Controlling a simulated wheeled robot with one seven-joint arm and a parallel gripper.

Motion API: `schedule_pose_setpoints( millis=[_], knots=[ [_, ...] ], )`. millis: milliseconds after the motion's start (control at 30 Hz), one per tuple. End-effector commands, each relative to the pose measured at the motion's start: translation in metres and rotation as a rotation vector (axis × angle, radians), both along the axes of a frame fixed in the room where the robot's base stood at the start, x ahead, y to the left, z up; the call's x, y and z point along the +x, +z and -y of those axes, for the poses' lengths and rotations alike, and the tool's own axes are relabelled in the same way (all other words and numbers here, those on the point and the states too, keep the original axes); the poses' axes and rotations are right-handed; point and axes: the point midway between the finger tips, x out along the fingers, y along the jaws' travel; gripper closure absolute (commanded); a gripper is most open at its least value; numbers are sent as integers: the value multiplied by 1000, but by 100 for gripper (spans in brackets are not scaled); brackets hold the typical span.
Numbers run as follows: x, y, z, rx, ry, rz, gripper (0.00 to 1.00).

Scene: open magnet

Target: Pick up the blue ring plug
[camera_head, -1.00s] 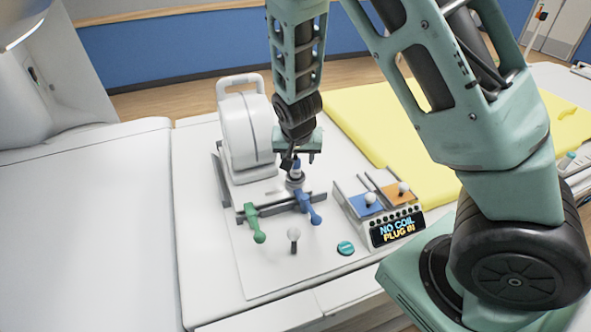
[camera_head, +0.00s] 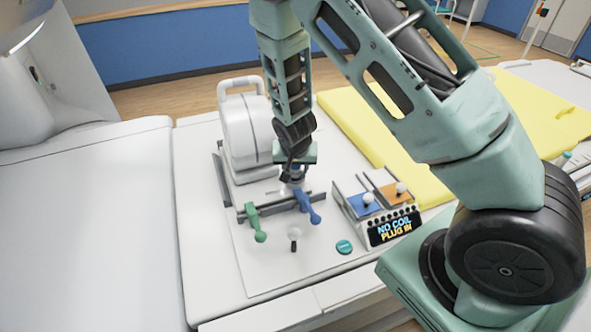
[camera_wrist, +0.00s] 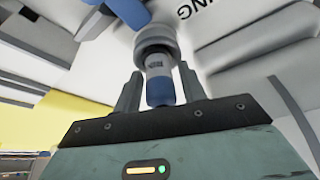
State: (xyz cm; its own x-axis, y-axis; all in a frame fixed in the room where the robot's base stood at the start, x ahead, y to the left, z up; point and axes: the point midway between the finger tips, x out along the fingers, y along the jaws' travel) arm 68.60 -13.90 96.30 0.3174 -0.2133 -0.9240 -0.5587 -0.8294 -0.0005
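The blue ring plug (camera_wrist: 158,78) stands in the middle of the wrist view, a short blue and white cylinder with a wide grey collar at its far end. My gripper (camera_wrist: 160,80) has one grey finger on each side of it, with what looks like a thin gap on both sides. In the head view my gripper (camera_head: 296,164) is above the grey rail, low over the plug (camera_head: 294,178). The gripper hides the plug's upper part there. A blue lever (camera_head: 308,207) slopes forward just right of the plug.
A green lever (camera_head: 255,223) is left on the same rail (camera_head: 237,213). A white coil housing (camera_head: 244,130) stands close behind. A panel (camera_head: 394,229) reading "NO COIL PLUG IN", with blue and orange slots, is at right. A grey-white knob (camera_head: 294,236) and teal disc (camera_head: 344,247) are in front.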

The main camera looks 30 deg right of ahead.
Motion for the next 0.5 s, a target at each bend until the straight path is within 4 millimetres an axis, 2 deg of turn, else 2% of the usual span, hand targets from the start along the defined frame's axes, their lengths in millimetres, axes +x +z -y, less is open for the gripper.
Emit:
schedule_pose_setpoints(
  millis=[33,100,133,500],
  knots=[
    [0,0,0,0,0,0,74],
    [0,0,0,0,0,0,94],
    [0,0,0,0,0,0,100],
    [0,3,0,0,0,1,100]
  ],
)
